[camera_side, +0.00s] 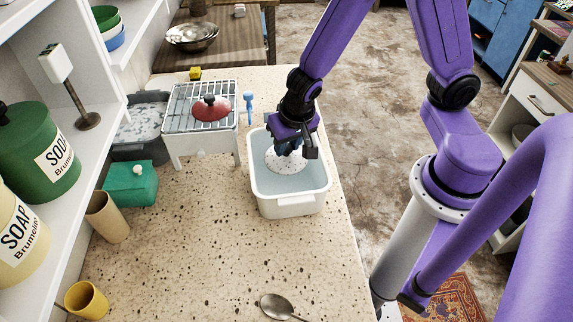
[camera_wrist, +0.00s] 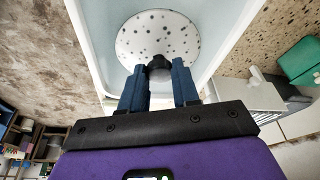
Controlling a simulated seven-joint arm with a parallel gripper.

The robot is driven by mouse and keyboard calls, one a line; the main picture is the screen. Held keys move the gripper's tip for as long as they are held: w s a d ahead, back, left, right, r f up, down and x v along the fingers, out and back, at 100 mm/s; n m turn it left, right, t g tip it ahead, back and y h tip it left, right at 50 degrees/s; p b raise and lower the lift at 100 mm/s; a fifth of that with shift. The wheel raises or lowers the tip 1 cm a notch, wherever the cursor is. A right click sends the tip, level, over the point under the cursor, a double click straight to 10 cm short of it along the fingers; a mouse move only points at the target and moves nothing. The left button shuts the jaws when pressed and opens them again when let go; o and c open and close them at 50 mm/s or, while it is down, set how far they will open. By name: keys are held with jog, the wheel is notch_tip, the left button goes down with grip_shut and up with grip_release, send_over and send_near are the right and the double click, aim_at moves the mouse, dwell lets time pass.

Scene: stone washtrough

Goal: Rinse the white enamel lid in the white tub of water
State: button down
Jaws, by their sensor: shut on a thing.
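The white enamel lid (camera_side: 287,163) with dark speckles is inside the white tub (camera_side: 290,205), over the pale water (camera_side: 309,183). My gripper (camera_side: 288,146) reaches down into the tub from above and is shut on the lid's knob. In the wrist view the lid (camera_wrist: 158,38) lies beyond the fingers, and its black knob (camera_wrist: 159,68) sits between the two blue fingertips of my gripper (camera_wrist: 160,74). The tub's wall also shows in the wrist view (camera_wrist: 92,40). I cannot tell whether the lid touches the water.
A wire rack (camera_side: 222,90) on a white stand holds a red lid (camera_side: 211,108) left of the tub. A blue brush (camera_side: 249,108) stands beside it. A grey basin (camera_side: 133,150), a green box (camera_side: 130,184) and cups are farther left. A spoon (camera_side: 277,306) lies in front. The counter between is clear.

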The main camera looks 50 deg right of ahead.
jog(key=shift+r, duration=1.85)
jog(key=shift+r, duration=0.1)
jog(key=shift+r, duration=1.9)
